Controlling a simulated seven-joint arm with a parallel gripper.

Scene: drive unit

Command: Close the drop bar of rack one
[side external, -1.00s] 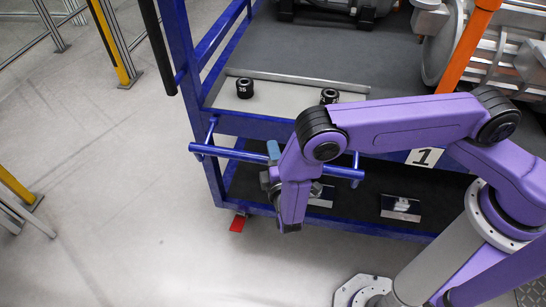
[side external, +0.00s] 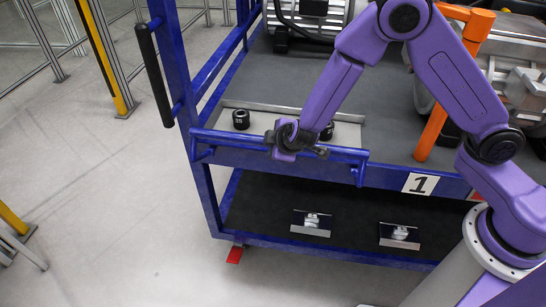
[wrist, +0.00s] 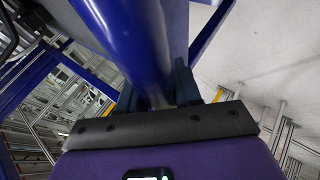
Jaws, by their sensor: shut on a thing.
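The drop bar (side external: 340,154) of rack one is a blue tube across the front of the blue cart that bears the number 1 sign (side external: 420,184). It stands raised, level with the edge of the upper shelf. My gripper (side external: 275,140) is at the middle of the bar and shut on it. In the wrist view the bar (wrist: 135,35) runs between the two dark fingers of my gripper (wrist: 158,92). The fingertips are partly hidden by the bar and my wrist in the side view.
A black cylinder marked 35 (side external: 240,119) stands on a light tray (side external: 262,125) behind the bar; another is partly hidden by my gripper. The lower shelf (side external: 262,215) holds two small plates.

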